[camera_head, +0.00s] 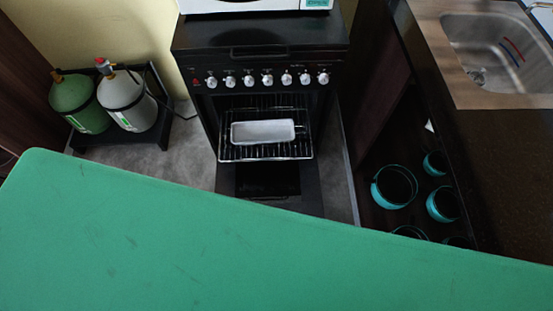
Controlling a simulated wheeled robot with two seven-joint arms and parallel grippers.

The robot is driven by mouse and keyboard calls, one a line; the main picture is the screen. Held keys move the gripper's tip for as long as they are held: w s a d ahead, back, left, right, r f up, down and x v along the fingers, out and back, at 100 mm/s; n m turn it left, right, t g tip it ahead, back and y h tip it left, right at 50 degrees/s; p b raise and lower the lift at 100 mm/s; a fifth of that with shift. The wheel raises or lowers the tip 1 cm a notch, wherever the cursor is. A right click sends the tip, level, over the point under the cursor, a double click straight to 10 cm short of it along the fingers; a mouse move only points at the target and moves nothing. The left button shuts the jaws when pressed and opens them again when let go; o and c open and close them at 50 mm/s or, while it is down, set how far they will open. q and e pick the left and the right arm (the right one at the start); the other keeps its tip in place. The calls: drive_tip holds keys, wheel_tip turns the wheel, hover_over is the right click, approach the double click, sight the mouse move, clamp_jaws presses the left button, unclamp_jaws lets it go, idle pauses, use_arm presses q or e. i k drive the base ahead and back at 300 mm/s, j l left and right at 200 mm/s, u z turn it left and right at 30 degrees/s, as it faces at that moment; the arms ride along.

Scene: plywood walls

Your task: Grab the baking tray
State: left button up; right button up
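The baking tray (262,132) is a light grey metal rectangle. It lies on the wire rack (290,154) in the black oven (208,112), whose front is open. The rack appears to stick out toward me. The tray's near side faces me and nothing covers it. Neither of my grippers is in the head view.
A large green surface (200,230) fills the foreground between me and the oven. Gas cylinders (127,102) stand on a black stand at left. A counter with a sink (495,62) is at right, with several teal-rimmed pots (394,187) below. Grey floor shows beside the oven.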

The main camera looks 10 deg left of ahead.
sight(282, 130)
drive_tip(key=k+z, duration=0.25)
drive_tip(key=k, duration=0.15)
drive_tip(key=k+l+z, duration=0.1)
drive_tip(key=k+z, duration=0.15)
drive_tip(key=k, duration=0.2)
